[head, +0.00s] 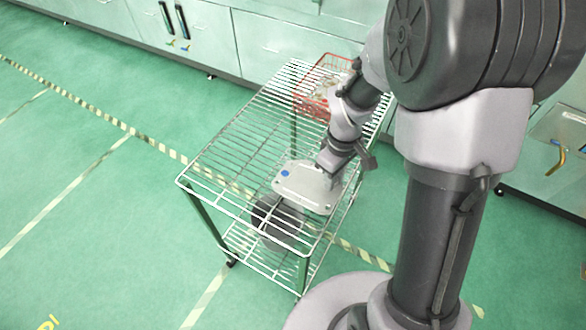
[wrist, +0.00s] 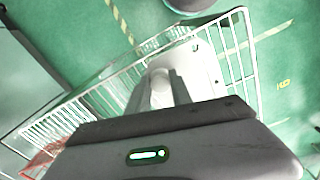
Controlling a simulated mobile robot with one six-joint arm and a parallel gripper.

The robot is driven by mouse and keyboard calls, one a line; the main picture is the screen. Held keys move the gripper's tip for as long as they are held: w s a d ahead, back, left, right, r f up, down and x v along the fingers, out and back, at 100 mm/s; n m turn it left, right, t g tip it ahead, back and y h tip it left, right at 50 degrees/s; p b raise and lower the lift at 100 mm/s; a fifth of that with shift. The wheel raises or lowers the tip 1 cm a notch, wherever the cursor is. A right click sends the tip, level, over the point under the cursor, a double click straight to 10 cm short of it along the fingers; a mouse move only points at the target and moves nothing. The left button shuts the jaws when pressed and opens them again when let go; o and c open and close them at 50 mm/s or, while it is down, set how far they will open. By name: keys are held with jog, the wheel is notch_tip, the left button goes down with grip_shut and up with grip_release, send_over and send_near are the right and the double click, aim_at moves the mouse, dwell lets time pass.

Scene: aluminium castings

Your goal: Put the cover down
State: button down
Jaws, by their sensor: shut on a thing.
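The cover (head: 310,190) is a flat, light grey plate with rounded corners and a blue spot. It is over the near end of the wire rack's top shelf (head: 235,135). I cannot tell whether it touches the wires. My gripper (head: 327,166) is above the cover's far side, pointing down. In the wrist view the fingers of my gripper (wrist: 160,80) are shut on a pale, rounded knob, with the cover (wrist: 205,62) spreading out beyond them. My gripper's body hides part of the cover there.
A red wire basket (head: 318,84) with small parts stands at the shelf's far end. The shelf's middle is bare. A dark round object (head: 270,222) shows through the wires, lower down. Cabinets (head: 265,45) line the back.

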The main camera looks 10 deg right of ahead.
aim_at(297, 186)
jog(key=a, duration=0.2)
jog(key=a+b, duration=0.1)
jog(key=a, duration=0.2)
jog(key=a+f, duration=0.1)
jog(key=a, duration=0.2)
jog(key=shift+w, duration=0.35)
jog(key=shift+a+f+b, duration=0.2)
jog(key=shift+f+b, duration=0.3)
jog(key=shift+f, duration=0.15)
jog(key=shift+a+f+b, duration=0.25)
jog(key=shift+f+b, duration=0.25)
jog(key=shift+f, duration=0.1)
jog(key=shift+a+f+b, duration=0.2)
jog(key=shift+f+b, duration=0.3)
jog(key=shift+f, duration=0.15)
jog(key=c, duration=1.1)
grip_release()
jog(key=shift+c, duration=0.2)
jog(key=shift+r, duration=0.1)
